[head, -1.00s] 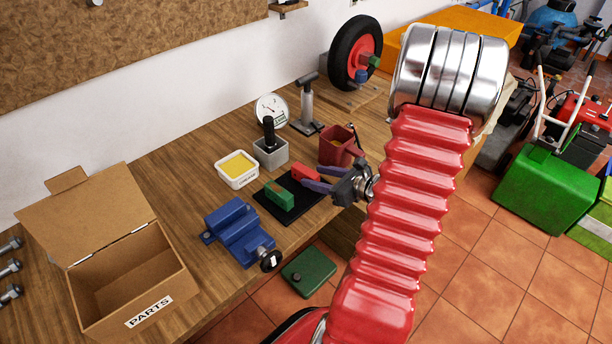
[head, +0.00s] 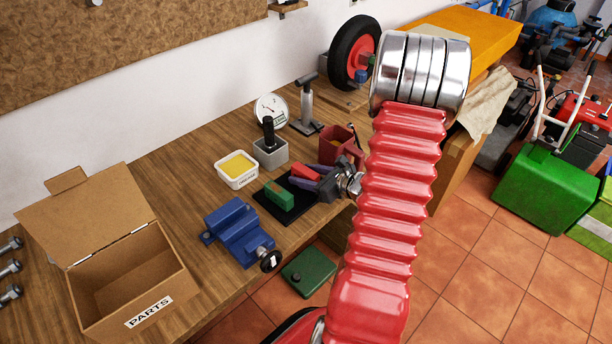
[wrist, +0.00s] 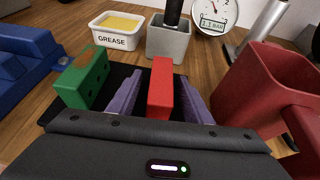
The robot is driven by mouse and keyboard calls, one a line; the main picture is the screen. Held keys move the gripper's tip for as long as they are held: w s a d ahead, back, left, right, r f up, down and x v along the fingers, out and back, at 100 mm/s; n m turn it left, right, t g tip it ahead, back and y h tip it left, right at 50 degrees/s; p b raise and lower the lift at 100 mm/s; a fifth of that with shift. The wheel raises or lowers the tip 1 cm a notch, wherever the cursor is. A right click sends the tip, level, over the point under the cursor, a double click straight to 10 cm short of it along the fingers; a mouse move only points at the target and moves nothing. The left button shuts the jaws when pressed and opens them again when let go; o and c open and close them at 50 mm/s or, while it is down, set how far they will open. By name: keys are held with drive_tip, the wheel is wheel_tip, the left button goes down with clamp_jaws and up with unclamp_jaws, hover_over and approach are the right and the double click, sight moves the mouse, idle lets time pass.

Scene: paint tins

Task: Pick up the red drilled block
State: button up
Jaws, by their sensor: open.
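The red drilled block (wrist: 161,88) stands on a black mat (head: 293,214) on the workbench. In the wrist view it lies between the two purple fingers of my gripper (wrist: 158,98), with a gap on the left side and a narrower one on the right. My gripper is open around the block. In the head view the red block (head: 305,173) shows between the purple fingers (head: 304,176), partly hidden by them. A green drilled block (wrist: 82,78) stands on the mat to the left, apart from the left finger; it also shows in the head view (head: 279,195).
A red bin (wrist: 268,92) stands close on the right. A grease tub (wrist: 118,28), a grey holder (wrist: 168,42) and a gauge (wrist: 214,14) stand behind. A blue vise (head: 238,232) and an open parts box (head: 125,275) are to the left on the bench.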

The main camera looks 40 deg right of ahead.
drive_tip(key=shift+c, duration=0.6)
clamp_jaws()
